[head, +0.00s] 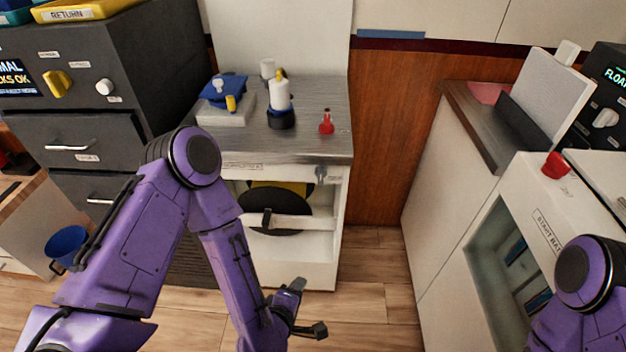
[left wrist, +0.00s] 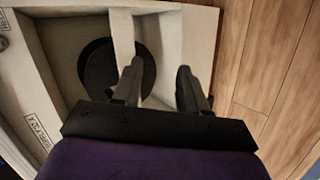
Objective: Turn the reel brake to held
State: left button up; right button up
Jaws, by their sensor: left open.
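A white cabinet (head: 318,270) stands ahead of me, with a dark round reel (head: 290,215) in its open front behind a pale crossbar (head: 288,221). A small grey knob or lever (head: 321,174) sits at the upper right of that front. It may be the reel brake, but I cannot read its setting. My left gripper (head: 308,307) is open and empty, low in front of the cabinet and apart from the knob. In the left wrist view the open fingers (left wrist: 160,70) point toward the cabinet, with the reel (left wrist: 98,70) beyond them. My right gripper is out of view.
The grey cabinet top (head: 310,95) holds a red item (head: 326,124), a white bottle (head: 280,95) and a blue-topped block (head: 225,112). Dark drawers (head: 75,135) stand left, with a blue mug (head: 66,246) below. A white counter (head: 440,180) stands right. Wooden floor (head: 370,290) is clear between.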

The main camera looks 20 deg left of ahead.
pick_arm(q)
jog(key=w+d+r+n+t+b, duration=0.2)
jog(key=w+d+r+n+t, duration=0.15)
jog(key=w+r+n, duration=0.35)
jog(key=n+t+y+b, duration=0.25)
jog(key=n+y, duration=0.25)
jog(key=n, duration=0.9)
send_near(321, 175)
jog(key=shift+n+t, duration=0.4)
jog(key=shift+n, duration=0.1)
jog(key=p+x, duration=0.1)
jog(key=x, duration=0.1)
jog(key=p+x, duration=0.1)
jog(key=x, duration=0.5)
jog(key=shift+a+f+p, duration=0.2)
jog(key=shift+f+p, duration=0.1)
jog(key=shift+p, duration=0.1)
jog(key=shift+w+a, duration=0.15)
jog(key=shift+w, duration=0.5)
grip_shut()
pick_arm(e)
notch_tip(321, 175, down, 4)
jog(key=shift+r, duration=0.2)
